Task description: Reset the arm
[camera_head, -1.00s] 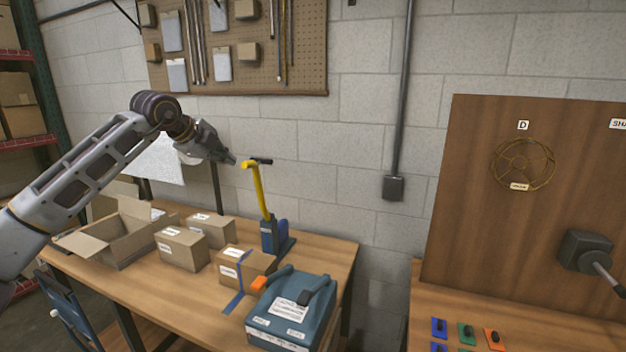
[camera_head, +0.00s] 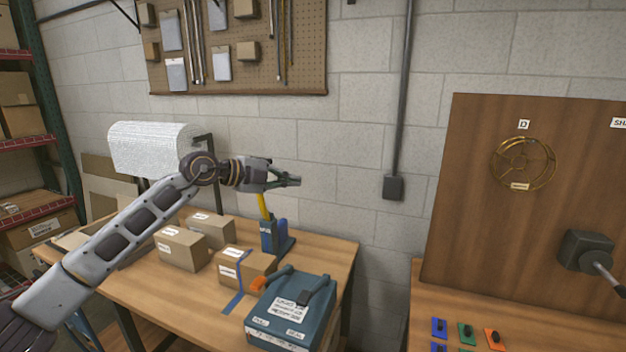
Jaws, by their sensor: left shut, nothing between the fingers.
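My left arm reaches in from the left over the packing table (camera_head: 160,305). My left gripper (camera_head: 297,181) is shut and empty, pointing right in front of the grey block wall. It covers the upper part of the yellow-handled blue tool (camera_head: 273,236), whose lower handle and base show beneath it. I cannot tell whether the gripper touches the tool. My right gripper is not in view.
Cardboard boxes (camera_head: 182,248) and a teal case (camera_head: 292,312) stand on the table. A white roll (camera_head: 150,150) is behind my arm. A wooden board (camera_head: 470,190) with a brass wheel (camera_head: 524,164) stands at right.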

